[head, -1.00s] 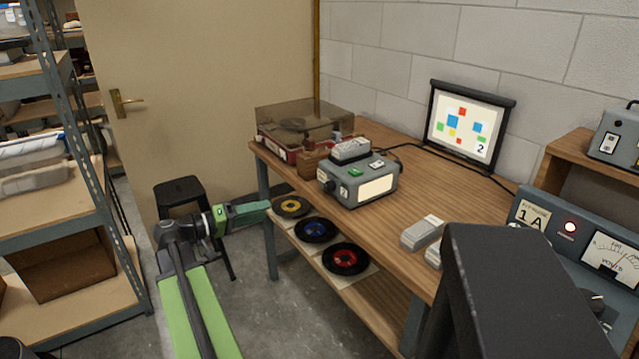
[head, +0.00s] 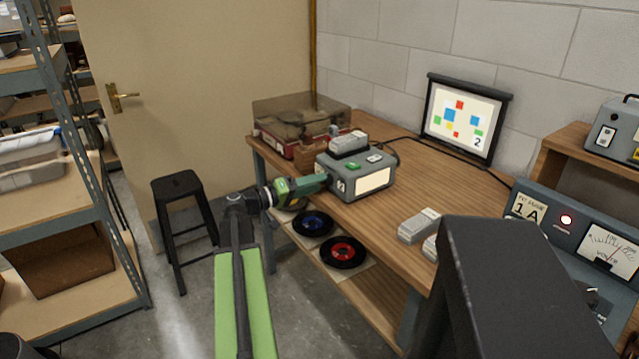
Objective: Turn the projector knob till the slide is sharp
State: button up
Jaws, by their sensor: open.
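The grey projector (head: 357,176) stands on the wooden table, with a green button and a cream panel on its front. My gripper (head: 326,178) is at the projector's left side, where the dark knob was visible before. The gripper and its green body now hide the knob. I cannot tell whether the fingers touch it or are around it. The screen (head: 465,122) at the back of the table shows coloured squares and the number 2. The squares and number look fairly clear at this size.
A record player (head: 297,125) with a smoky lid stands behind the projector. Grey boxes (head: 419,226) lie on the table (head: 395,212) to the right. Records (head: 343,252) lie on the lower shelf. A black stool (head: 178,190) stands left. A meter panel (head: 565,225) is at right.

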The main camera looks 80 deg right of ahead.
jog(key=shift+x, duration=0.95)
grip_shut()
